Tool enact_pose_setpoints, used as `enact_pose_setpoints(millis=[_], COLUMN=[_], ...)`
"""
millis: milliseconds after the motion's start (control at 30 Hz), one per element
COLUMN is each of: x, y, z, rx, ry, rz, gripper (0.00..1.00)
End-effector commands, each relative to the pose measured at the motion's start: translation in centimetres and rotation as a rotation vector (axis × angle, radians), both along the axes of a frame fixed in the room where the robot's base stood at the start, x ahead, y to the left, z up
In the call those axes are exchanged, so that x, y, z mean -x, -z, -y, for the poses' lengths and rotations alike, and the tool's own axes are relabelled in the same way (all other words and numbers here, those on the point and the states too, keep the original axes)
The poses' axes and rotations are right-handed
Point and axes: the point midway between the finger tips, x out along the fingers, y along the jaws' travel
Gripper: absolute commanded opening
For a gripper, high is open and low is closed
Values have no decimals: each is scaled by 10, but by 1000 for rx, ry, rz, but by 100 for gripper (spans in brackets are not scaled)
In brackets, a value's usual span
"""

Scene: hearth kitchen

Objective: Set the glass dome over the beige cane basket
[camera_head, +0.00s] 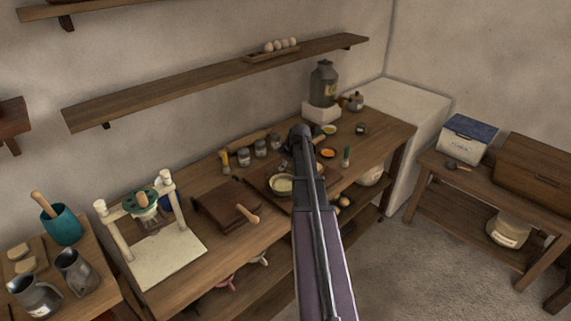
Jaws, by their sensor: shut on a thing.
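A round, shallow beige thing (282,184), which may be the cane basket, sits on a dark board (262,186) on the long wooden table, just left of my arm. It is small in the picture, so I cannot make out any weave. I cannot make out a glass dome anywhere. My arm reaches up from the bottom of the picture over the front of the table, and its far end is a dark joint above the tabletop. My gripper is hidden behind the arm, and so is anything it holds.
Several jars (260,148) and small bowls stand along the table's back. A dark wooden box (224,205) and a white-posted press (150,225) stand to the left. A grey canister (323,84) stands at the back. A shelf (215,80) runs above. Floor at lower right is clear.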

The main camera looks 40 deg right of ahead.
Motion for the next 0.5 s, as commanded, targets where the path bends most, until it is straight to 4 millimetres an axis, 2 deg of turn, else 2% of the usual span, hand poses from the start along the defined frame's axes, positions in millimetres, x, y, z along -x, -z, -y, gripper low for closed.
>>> enact_pose_setpoints(millis=[500], x=[0], y=[4], z=[-1], rx=[0], ry=[-1], rz=[1], gripper=[0])
